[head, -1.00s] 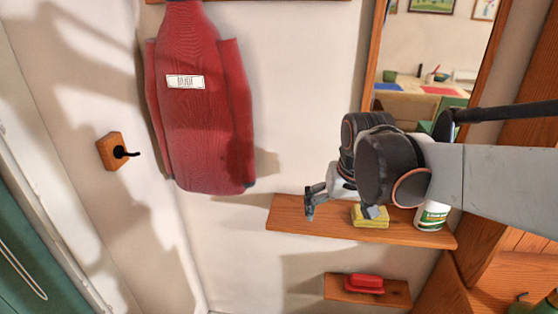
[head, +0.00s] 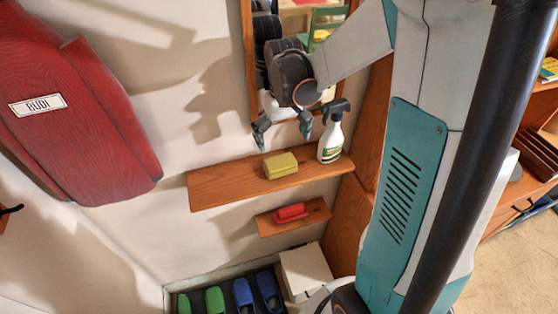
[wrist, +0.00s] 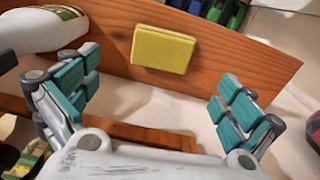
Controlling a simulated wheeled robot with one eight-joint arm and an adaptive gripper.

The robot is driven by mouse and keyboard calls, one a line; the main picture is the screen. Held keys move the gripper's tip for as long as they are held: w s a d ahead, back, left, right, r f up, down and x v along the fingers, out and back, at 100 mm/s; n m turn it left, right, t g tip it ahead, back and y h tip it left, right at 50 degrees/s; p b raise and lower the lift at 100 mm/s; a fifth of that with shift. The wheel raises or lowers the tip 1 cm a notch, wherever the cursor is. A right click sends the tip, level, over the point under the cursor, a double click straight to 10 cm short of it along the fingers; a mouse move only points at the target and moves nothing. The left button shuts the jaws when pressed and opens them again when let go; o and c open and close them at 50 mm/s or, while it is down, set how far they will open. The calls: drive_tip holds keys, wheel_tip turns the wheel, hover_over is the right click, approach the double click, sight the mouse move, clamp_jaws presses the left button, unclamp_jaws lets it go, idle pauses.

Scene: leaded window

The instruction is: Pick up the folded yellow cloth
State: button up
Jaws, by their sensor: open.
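The folded yellow cloth (head: 281,165) lies on the upper wooden shelf (head: 220,186), near the shelf's middle. It also shows in the wrist view (wrist: 162,50), ahead of my gripper and between the lines of its two fingers. My gripper (head: 283,133) is open and empty, above the cloth and apart from it. In the wrist view its teal-padded fingers (wrist: 155,95) are spread wide, with nothing between them.
A white spray bottle (head: 331,136) stands on the shelf right of the cloth, close to my gripper. A lower shelf (head: 266,226) holds a red brush-like object (head: 291,212). A red jacket (head: 75,110) hangs at left. Green and blue slippers (head: 215,301) lie below.

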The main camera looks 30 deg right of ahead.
sight(281, 163)
drive_tip(key=f, duration=0.3)
drive_tip(key=f+b, duration=0.1)
drive_tip(key=f, duration=0.6)
drive_tip(key=shift+a+f+b, duration=0.15)
drive_tip(key=shift+a+b, duration=0.1)
drive_tip(key=shift+b, duration=0.15)
drive_tip(key=c, duration=0.9)
